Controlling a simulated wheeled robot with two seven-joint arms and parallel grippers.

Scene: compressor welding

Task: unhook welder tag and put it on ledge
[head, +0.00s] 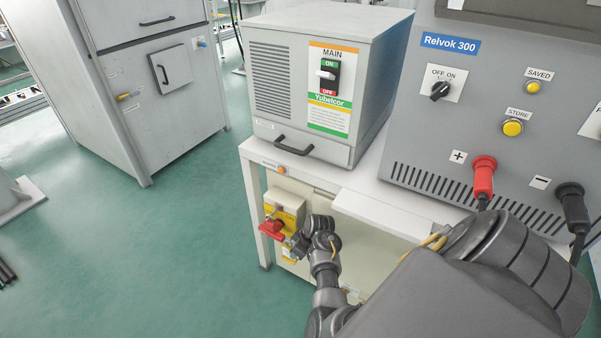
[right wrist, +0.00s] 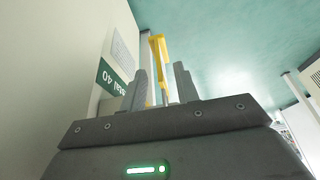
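A red rotary switch handle (head: 272,230) sits on a yellow plate of a beige box (head: 285,200) under the bench. A small yellow and white piece (head: 289,254), perhaps the welder tag, shows just below the handle, partly hidden by my right gripper (head: 299,242). In the right wrist view, the right gripper (right wrist: 161,88) has its two fingers apart. A narrow yellow piece (right wrist: 158,48), seen nearly edge-on, stands between and beyond them, with gaps on both sides. A white ledge (head: 388,212) juts from the bench front. My left gripper is not in view.
A grey Yubelcor cabinet (head: 275,85) and a Relvok 300 panel (head: 440,120) with red plug (head: 483,178) and black plug (head: 573,208) stand on the bench. My right arm passes close to the bench front. Green floor (head: 190,240) is open to the left.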

